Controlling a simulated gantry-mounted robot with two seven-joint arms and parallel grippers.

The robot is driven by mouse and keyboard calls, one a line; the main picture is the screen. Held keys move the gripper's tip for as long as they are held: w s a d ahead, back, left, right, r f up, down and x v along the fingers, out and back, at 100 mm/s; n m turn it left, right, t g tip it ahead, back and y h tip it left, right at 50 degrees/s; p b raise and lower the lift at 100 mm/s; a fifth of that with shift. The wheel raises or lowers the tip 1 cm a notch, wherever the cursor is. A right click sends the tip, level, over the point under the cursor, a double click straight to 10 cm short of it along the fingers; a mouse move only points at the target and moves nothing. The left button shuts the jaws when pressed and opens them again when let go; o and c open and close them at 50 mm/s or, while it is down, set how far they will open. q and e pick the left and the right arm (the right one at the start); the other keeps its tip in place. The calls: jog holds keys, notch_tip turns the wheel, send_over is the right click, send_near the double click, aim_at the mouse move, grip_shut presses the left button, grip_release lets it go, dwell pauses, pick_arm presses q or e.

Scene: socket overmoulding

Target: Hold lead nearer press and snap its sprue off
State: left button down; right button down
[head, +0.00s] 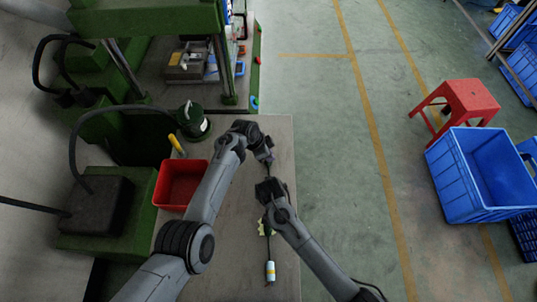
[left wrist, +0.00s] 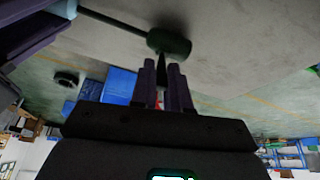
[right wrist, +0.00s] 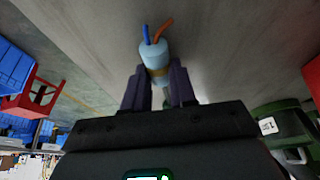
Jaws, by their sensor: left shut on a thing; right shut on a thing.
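The held lead runs between my two grippers above the table. Its light-blue end (right wrist: 154,58), with a blue and an orange wire, is between my right gripper's fingers (right wrist: 160,88), which are shut on it. In the left wrist view, a dark cable (left wrist: 115,22) runs from there to a dark green moulded body (left wrist: 168,42). A tapered dark sprue (left wrist: 162,72) joins this body and goes down between my left gripper's fingers (left wrist: 164,85), shut on it. In the head view the grippers are close together; the sprue is too small to make out there.
Another lead (head: 270,270) lies on the table towards me, with small yellowish pieces (head: 264,228) near its cable. A red bin (head: 181,187), a yellow-handled tool (head: 176,144) and a dark green container (head: 193,121) stand left. The green press (head: 150,20) is beyond.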

pick_arm(q)
jog(key=shift+r, duration=2.8)
pick_arm(e)
jog(key=c, duration=0.8)
grip_release()
